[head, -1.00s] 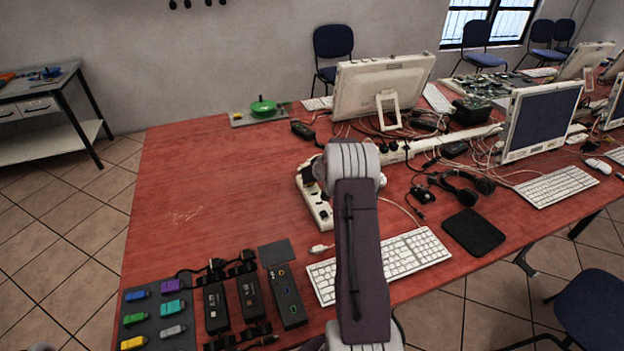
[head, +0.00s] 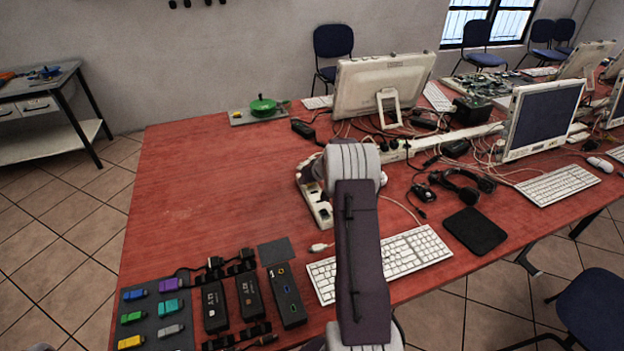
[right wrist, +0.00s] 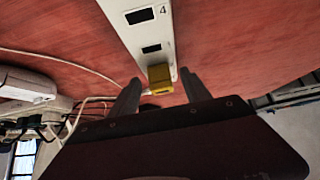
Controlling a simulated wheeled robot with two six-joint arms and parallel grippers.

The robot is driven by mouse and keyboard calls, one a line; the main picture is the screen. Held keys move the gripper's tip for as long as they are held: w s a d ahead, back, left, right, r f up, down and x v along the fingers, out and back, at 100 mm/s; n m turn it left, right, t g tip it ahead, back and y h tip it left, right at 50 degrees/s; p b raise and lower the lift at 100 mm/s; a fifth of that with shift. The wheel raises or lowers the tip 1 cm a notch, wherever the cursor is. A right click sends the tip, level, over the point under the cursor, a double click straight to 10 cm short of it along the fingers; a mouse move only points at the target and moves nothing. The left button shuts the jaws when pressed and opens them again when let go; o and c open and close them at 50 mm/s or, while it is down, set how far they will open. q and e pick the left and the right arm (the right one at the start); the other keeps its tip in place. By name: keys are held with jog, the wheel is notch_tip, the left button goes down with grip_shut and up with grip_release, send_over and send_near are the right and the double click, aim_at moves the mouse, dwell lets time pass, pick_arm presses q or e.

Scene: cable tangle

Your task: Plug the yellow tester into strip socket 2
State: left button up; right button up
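In the right wrist view a small yellow block (right wrist: 160,78), which looks like the tester, sits at the near end of a white socket strip (right wrist: 139,30). I cannot tell whether it is seated in a socket or just above the strip. The fingers of my right gripper (right wrist: 160,92) stand on either side of it, with a visible gap on both sides. Two dark sockets show beyond it, the farther one beside a "4". In the head view the strip (head: 320,207) is partly hidden by my right arm. My left gripper is not in view.
A dark mat (head: 156,308) with several coloured sticks, one yellow, lies at the front left beside black adapters (head: 250,296). Cables and a monitor (head: 368,85) crowd behind. The table's left middle is clear.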

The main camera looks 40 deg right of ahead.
jog(key=shift+s+r, duration=0.1)
jog(key=shift+r, duration=0.05)
jog(key=b+v, duration=0.1)
jog(key=v, duration=0.7)
jog(key=shift+s+r, duration=0.25)
jog(key=shift+s, duration=0.05)
jog(key=shift+a, duration=0.2)
